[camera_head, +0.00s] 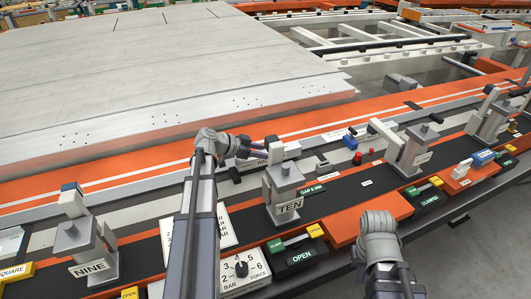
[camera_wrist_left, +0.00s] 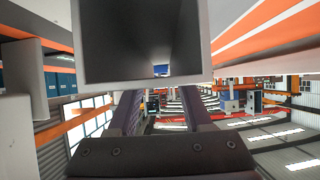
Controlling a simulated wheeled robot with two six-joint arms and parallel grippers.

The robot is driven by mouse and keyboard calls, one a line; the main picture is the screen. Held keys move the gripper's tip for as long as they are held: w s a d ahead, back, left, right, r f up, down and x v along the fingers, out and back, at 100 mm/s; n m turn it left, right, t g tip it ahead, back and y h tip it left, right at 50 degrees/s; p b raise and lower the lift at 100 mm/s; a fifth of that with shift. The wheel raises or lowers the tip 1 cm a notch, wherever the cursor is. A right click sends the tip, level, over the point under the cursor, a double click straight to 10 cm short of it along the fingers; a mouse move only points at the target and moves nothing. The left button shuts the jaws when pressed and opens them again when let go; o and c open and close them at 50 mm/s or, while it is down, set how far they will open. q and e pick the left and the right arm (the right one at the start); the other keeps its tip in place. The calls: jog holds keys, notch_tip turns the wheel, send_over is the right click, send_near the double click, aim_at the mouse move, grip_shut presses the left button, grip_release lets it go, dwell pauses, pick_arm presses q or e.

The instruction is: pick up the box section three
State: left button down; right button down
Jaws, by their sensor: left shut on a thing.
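A hollow square grey tube, which looks like the box section (camera_wrist_left: 140,42), fills the upper middle of the left wrist view, with its dark open end facing the camera. My left gripper (camera_wrist_left: 160,98) is shut on it, with the two dark fingers reaching up to its lower edge. In the head view my left gripper (camera_head: 265,148) lies behind the clamp marked TEN, partly hidden, and I cannot make out the tube there. No number on the tube is readable. My right gripper (camera_head: 379,222) is over the front edge of the bench; its fingertips are not clear.
Grey clamps marked NINE (camera_head: 92,266) and TEN (camera_head: 289,207) stand on the dark strip, with another clamp (camera_head: 416,152) to the right. A pressure dial (camera_head: 241,268) and button boxes line the front. A large pale panel (camera_head: 150,75) lies behind the orange rail.

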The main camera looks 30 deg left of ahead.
notch_tip(320, 180, up, 13)
jog(key=p, duration=1.2)
jog(key=shift+r, duration=0.1)
